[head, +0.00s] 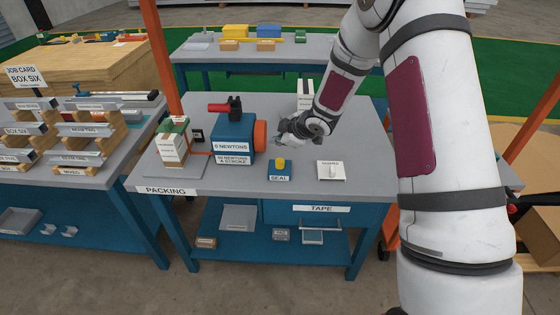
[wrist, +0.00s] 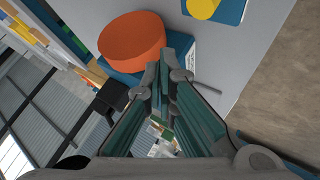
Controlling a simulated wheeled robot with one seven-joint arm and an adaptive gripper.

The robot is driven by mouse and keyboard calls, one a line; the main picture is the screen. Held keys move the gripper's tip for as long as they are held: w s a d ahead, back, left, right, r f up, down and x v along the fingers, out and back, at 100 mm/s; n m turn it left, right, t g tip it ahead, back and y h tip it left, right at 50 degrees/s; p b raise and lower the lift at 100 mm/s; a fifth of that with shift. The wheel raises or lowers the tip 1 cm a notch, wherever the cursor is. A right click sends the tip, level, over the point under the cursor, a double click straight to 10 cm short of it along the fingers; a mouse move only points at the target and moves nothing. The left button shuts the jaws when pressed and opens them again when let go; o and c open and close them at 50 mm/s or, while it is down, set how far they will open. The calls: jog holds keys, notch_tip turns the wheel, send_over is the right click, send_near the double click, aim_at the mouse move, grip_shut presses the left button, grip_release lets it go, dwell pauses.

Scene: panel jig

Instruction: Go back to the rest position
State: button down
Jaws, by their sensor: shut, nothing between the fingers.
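My gripper (head: 284,140) is shut and empty. In the head view it hangs above the grey packing bench (head: 365,165), just right of the orange disc (head: 260,136) on the blue "0 NEWTONS" device (head: 232,137). In the wrist view my gripper (wrist: 166,68) has its fingertips together, and the orange disc (wrist: 132,38) shows just beyond them. I cannot tell whether they touch anything. My arm reaches in from the right and hides part of the bench.
The blue SEAL box (head: 280,171) with a yellow button and the white GUARD plate (head: 331,170) lie near the bench front. A stack of boxes (head: 172,148) stands left. A white labelled block (head: 305,95) stands behind my gripper. A rack bench is farther left.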

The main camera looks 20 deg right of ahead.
jog(key=shift+r, duration=0.1)
dwell(0.3)
jog(key=s+d+r+m+h, duration=0.35)
jog(key=s+r, duration=0.45)
jog(key=r, duration=0.3)
jog(key=s+d+r+m+h, duration=0.2)
jog(key=s+d+r+m, duration=0.15)
jog(key=s+r, duration=0.55)
jog(key=s+a+r+m+g, duration=0.1)
jog(key=s+a+m, duration=0.1)
jog(key=s, duration=0.6)
jog(key=s+a+r+m+g+y, duration=0.1)
jog(key=s+a+r+m, duration=0.1)
jog(key=s, duration=0.6)
jog(key=s+a+r+m+g, duration=0.1)
jog(key=s+a+r+m, duration=0.1)
jog(key=s, duration=0.7)
jog(key=shift+r+m+y, duration=0.2)
jog(key=shift+m+y, duration=0.15)
jog(key=shift+m, duration=0.05)
